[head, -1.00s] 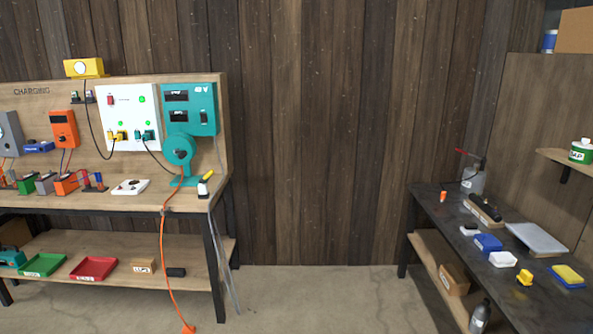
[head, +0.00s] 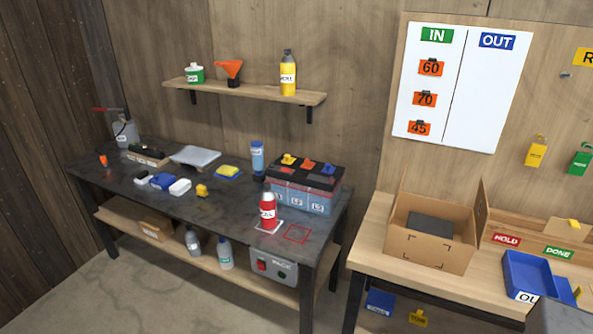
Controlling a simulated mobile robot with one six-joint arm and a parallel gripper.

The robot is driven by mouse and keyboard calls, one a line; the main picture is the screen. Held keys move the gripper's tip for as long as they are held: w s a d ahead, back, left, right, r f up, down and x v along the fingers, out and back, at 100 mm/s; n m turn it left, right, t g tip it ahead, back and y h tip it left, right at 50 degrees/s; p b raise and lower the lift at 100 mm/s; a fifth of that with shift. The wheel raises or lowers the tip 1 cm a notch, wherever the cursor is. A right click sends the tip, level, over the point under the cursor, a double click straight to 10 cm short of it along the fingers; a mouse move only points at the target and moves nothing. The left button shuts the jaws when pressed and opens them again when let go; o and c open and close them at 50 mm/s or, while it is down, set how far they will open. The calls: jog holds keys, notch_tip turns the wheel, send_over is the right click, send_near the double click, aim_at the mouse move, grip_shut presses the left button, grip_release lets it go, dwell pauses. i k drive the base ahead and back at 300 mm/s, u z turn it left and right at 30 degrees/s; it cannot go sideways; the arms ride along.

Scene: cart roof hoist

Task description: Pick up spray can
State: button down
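A red can with a white label and a dark top (head: 268,211) stands upright near the front right of the dark workbench (head: 130,186). It looks like the spray can, but its label is too small to read. It stands on a small white pad, beside a red square outline (head: 297,234) on the bench top. A blue can with a pale label (head: 257,156) stands further back on the same bench. My gripper is not in view.
A battery (head: 304,186) stands right behind the red can. A blue box, a white block and a yellow item (head: 202,190) lie left of it. A shelf (head: 245,94) hangs above. A cardboard box (head: 429,250) sits on the wooden table at right. Floor in front is clear.

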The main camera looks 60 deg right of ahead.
aim_at(267, 198)
jog(key=u, duration=1.55)
jog(key=k, duration=0.1)
jog(key=z, duration=2.75)
